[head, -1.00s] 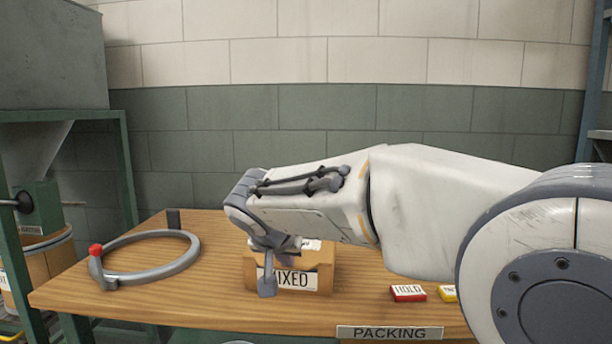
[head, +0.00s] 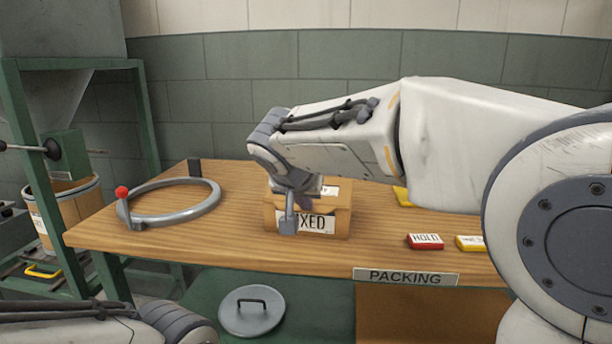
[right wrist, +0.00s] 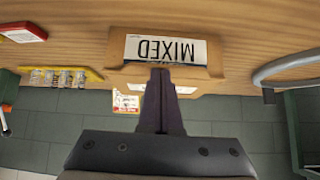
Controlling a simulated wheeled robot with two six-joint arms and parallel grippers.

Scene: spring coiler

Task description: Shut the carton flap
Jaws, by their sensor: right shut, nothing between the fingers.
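The carton (head: 342,207) is a small brown box on the packing table, with a white MIXED label on its front. It also shows in the right wrist view (right wrist: 205,72), upside down. A white label shows on its top; my gripper hides part of the top, and I cannot tell whether the flap lies fully down. My right gripper (head: 288,226) is shut and empty, pointing down at the carton's front left. In the right wrist view its closed fingers (right wrist: 160,74) overlap the carton's top front edge; touching cannot be told. Only my left forearm and wrist show, at the bottom left.
The wooden table (head: 240,255) bears a grey ring with a red knob (head: 180,217) on the left. A red HOLD block (head: 425,241) and a yellow block (head: 470,243) lie right of the carton. A round grey lid (head: 252,311) is below the table's front edge.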

